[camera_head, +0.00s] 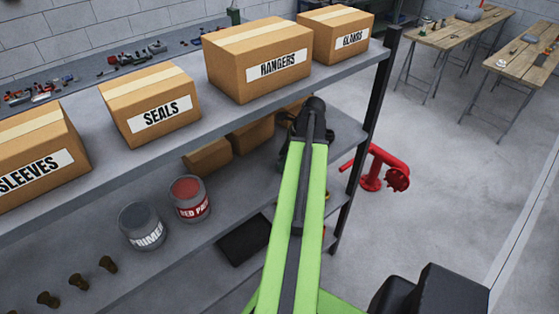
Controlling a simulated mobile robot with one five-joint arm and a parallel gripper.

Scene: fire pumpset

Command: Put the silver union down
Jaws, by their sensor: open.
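I cannot make out the silver union anywhere in the head view. My green arm rises from the bottom centre and reaches over the shelf rack, ending in a dark joint in front of the lower shelf. My gripper's fingers do not show; they are hidden beyond or below the arm.
The grey shelf rack (270,78) holds boxes marked SLEEVES (58,135), SEALS (172,88), HANGERS (268,38) and GLANDS (348,22). Below stand a primer can (141,228) and a red paint can (189,202).

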